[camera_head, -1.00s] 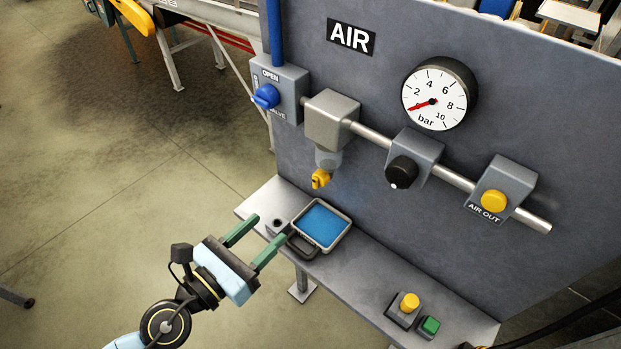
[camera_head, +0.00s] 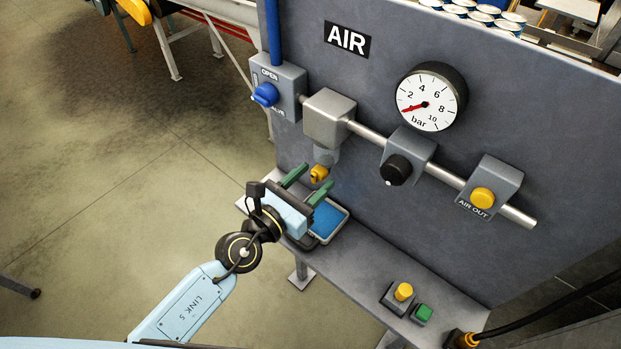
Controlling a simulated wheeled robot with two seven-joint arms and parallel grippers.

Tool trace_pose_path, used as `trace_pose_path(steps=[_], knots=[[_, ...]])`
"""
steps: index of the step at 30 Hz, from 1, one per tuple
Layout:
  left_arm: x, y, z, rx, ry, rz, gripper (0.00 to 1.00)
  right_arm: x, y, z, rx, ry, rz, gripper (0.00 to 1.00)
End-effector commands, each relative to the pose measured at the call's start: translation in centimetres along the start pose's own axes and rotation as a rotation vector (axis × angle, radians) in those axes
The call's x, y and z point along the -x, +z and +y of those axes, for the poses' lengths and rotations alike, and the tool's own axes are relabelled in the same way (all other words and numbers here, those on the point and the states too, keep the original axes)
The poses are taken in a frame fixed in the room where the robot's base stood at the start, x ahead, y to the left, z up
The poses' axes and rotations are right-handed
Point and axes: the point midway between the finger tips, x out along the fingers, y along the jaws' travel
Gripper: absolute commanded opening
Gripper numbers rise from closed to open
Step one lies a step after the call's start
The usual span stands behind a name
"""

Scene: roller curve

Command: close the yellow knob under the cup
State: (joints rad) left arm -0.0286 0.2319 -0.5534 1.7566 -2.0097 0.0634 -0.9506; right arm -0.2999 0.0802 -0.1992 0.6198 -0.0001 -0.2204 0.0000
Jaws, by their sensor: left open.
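The yellow knob (camera_head: 318,174) hangs under the grey, cloudy cup (camera_head: 326,155), which sits below the square grey block (camera_head: 330,117) on the air pipe. My left gripper (camera_head: 312,182) is open, its two green fingers pointing up toward the panel. The fingertips are close to the yellow knob, one to its left and one below it to the right. I cannot tell whether they touch it. My right gripper is not in view.
A blue-filled tray (camera_head: 327,222) stands on the grey shelf (camera_head: 372,258) under the cup, partly hidden by my gripper. A blue valve handle (camera_head: 265,95), black knob (camera_head: 396,170) and yellow AIR OUT button (camera_head: 482,198) stick out of the panel.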

Motion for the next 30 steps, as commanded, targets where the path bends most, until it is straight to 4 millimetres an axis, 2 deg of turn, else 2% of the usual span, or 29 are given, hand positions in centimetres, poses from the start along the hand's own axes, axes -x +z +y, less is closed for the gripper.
trace_pose_path(steps=[7, 18, 30], knots=[[-0.09, -0.01, 0.00, 0.000, 0.000, 0.000, 0.50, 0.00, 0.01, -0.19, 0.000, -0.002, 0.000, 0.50], [-0.05, -0.01, 0.01, 0.001, 0.000, 0.000, 0.05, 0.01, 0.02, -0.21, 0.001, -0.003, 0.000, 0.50], [-0.04, -0.04, -0.01, 0.128, 0.000, 0.001, 0.05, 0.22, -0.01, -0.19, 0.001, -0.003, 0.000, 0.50]])
